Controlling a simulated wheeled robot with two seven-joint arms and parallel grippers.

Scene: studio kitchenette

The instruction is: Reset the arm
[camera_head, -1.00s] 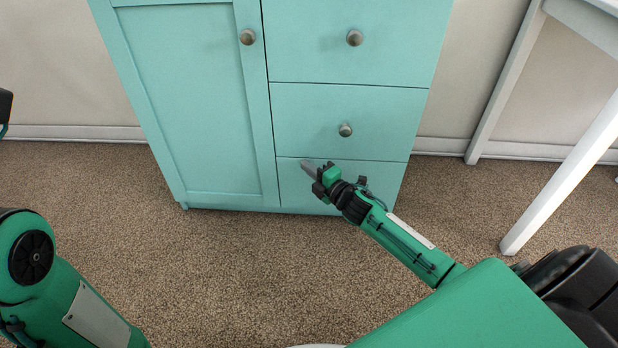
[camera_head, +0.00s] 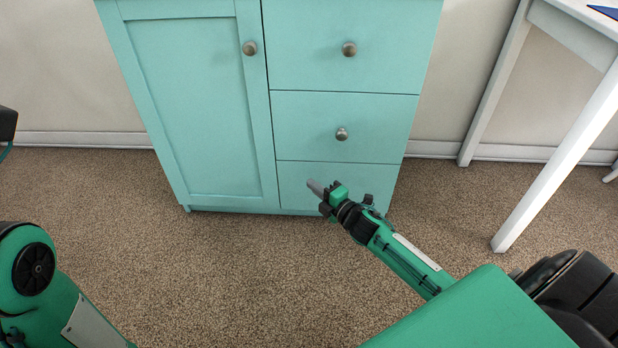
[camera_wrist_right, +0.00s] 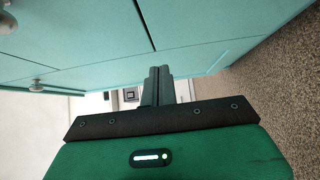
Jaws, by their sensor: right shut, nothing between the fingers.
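My right gripper (camera_head: 315,187) is shut and empty, in front of the lowest drawer of a turquoise cabinet (camera_head: 210,110). In the right wrist view its two fingers (camera_wrist_right: 158,82) are together, with nothing between them. The cabinet front fills the upper part of that view. My left arm shows at the left edge of the head view, but its fingers are not in view.
The cabinet has a door at left and a column of drawers with round knobs (camera_head: 342,134). All are closed. A white table (camera_head: 570,40) stands at right, its leg reaching the carpet. Brown carpet (camera_head: 220,270) lies open in front of the cabinet.

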